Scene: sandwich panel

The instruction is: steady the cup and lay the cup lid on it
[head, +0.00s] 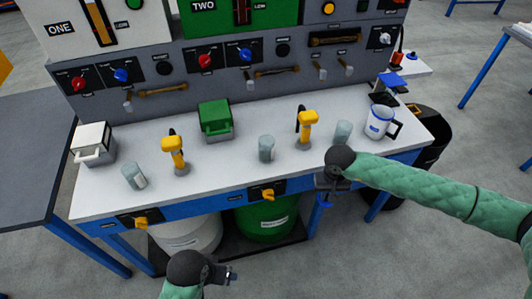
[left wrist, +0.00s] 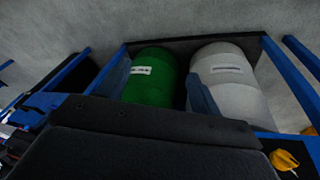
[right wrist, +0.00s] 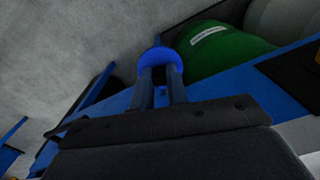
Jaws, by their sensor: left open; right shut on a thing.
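The cup (head: 380,122) is a white mug with a blue band and a dark handle. It stands upright at the right end of the white worktop in the head view. My right gripper (head: 323,190) is in front of the worktop's front edge, left of the cup and apart from it. It is shut on the blue, rounded cup lid (right wrist: 160,58), which also shows small below the gripper in the head view (head: 323,201). My left gripper (head: 231,275) is low in front of the bench, open and empty, far from the cup. Its spread fingers show in the left wrist view (left wrist: 160,92).
Clear glasses (head: 266,149) and yellow-handled taps (head: 307,125) stand on the worktop (head: 220,170). A green box (head: 215,120) and a white box (head: 93,144) sit further left. A small stand with a blue top (head: 390,82) is behind the cup. Bins (head: 266,220) are below.

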